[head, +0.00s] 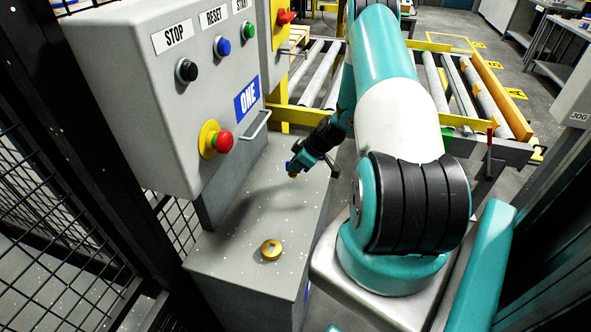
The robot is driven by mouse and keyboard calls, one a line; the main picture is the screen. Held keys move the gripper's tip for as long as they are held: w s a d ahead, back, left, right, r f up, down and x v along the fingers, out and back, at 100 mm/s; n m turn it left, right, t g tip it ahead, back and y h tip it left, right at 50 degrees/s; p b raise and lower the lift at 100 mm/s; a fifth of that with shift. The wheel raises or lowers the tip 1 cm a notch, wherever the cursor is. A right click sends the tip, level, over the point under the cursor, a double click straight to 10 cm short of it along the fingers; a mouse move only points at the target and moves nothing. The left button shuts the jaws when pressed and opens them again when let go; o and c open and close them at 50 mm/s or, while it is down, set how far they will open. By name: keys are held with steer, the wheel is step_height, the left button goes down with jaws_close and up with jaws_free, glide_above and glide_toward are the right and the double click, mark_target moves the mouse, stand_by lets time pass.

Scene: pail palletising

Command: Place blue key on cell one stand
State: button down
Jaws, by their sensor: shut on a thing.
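The cell one stand (225,252) is a grey, speckled pedestal under the control box with the blue ONE label (247,101). A round brass lock (271,249) with a dark slot sits on its top. My gripper (294,169) is above the far right part of the stand top, beyond the lock and apart from it. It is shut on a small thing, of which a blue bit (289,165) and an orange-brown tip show. This appears to be the blue key; its shape is mostly hidden and too small to tell.
The control box (150,90) has STOP, RESET and START buttons, a red emergency button (222,141) and a handle (257,125). Black mesh fencing (50,200) stands at left. A roller conveyor (470,95) with yellow rails lies behind my arm. The stand top around the lock is clear.

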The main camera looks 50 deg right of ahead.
steer(key=shift+f, duration=1.3)
steer(key=shift+f, duration=0.15)
steer(key=c, duration=1.1)
jaws_free()
steer(key=b+v, duration=0.3)
steer(key=v, duration=0.9)
steer(key=shift+a, duration=0.1)
